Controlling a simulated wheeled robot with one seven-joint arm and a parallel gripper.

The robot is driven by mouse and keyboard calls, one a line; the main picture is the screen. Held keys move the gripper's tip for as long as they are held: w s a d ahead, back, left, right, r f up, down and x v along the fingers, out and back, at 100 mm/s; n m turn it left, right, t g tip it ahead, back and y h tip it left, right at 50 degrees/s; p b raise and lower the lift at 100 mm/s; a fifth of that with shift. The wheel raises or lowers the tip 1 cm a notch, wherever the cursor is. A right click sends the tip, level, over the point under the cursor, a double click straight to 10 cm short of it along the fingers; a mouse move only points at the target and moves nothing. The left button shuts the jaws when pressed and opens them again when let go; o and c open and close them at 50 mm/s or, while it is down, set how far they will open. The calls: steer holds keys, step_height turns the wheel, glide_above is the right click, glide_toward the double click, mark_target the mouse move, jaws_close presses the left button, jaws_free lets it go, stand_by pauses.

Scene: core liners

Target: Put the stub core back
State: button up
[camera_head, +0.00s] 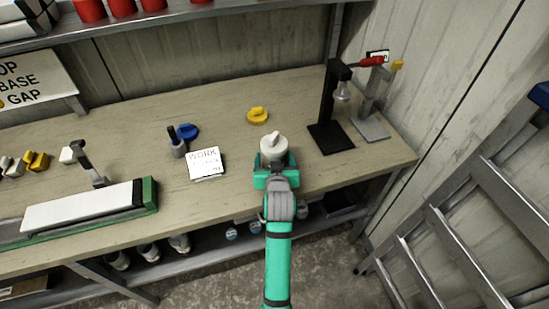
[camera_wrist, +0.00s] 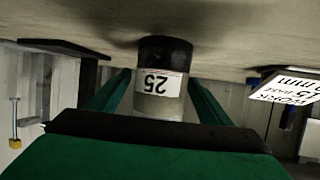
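A white WORK card (camera_head: 206,164) lies to the left. A black stand (camera_head: 333,132) is close on the right. A long white piece in a green-ended tray (camera_head: 150,194) occupies the left.

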steer(key=shift+r, duration=0.2)
steer(key=a+v, duration=0.1)
steer(key=v, duration=1.1)
steer(key=s+d+f, duration=0.1)
steer(key=s+f, duration=1.1)
steer(key=s, duration=0.5)
steer(key=s+r+t, duration=0.2)
steer(key=s, duration=1.8)
steer(key=shift+a+m+h, duration=0.3)
steer(key=shift+a+h, duration=0.1)
steer(key=shift+s, duration=0.1)
